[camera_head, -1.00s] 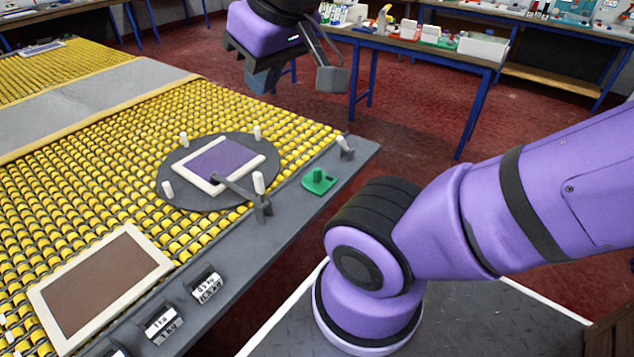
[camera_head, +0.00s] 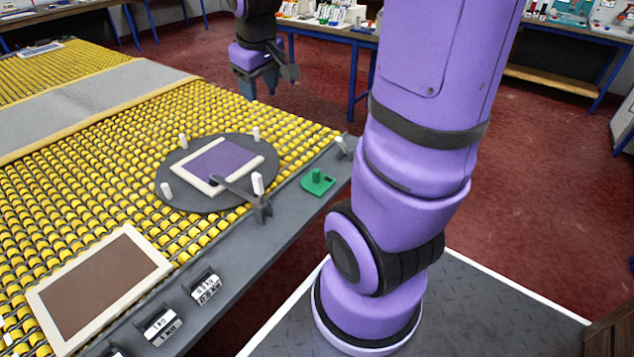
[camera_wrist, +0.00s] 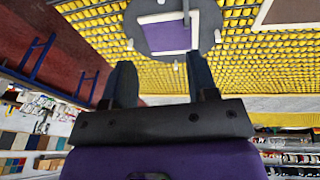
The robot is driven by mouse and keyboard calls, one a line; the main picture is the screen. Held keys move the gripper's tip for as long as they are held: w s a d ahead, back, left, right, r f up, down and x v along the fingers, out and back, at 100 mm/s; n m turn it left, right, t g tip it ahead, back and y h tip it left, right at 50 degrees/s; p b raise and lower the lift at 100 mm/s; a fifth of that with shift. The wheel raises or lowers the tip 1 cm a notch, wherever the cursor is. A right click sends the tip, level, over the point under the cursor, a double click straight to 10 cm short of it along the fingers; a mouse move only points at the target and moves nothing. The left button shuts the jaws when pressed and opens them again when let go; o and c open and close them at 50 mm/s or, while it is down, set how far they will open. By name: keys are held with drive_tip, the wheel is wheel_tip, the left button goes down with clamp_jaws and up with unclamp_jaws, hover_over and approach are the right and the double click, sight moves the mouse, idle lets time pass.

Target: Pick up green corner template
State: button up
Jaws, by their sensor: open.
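The green corner template (camera_head: 318,182) lies flat on the grey edge rail of the roller table, with a small upright knob on it. It is to the right of the round grey turntable. My gripper (camera_head: 261,88) hangs above and beyond the far edge of the table, apart from the template. It is open and empty. In the wrist view its two fingers (camera_wrist: 158,85) stand apart with nothing between them. I do not make out the green template in the wrist view.
The grey turntable (camera_head: 178,193) holds a purple, cream-bordered mat (camera_head: 228,160) between white pegs. A dark lever and post (camera_head: 262,208) stand close left of the template. A brown mat (camera_head: 100,285) lies nearer. A workbench (camera_head: 340,36) stands behind.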

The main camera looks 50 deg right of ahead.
drive_tip(key=w+d+f+g, duration=0.1)
drive_tip(key=w+d+f, duration=0.2)
drive_tip(key=d+f, duration=0.85)
drive_tip(key=g+y, duration=0.1)
hover_over(317, 170)
wheel_tip(317, 170, down, 16)
drive_tip(key=shift+r, duration=0.1)
drive_tip(key=shift+f, duration=5.45)
drive_tip(key=shift+c, duration=0.2)
clamp_jaws()
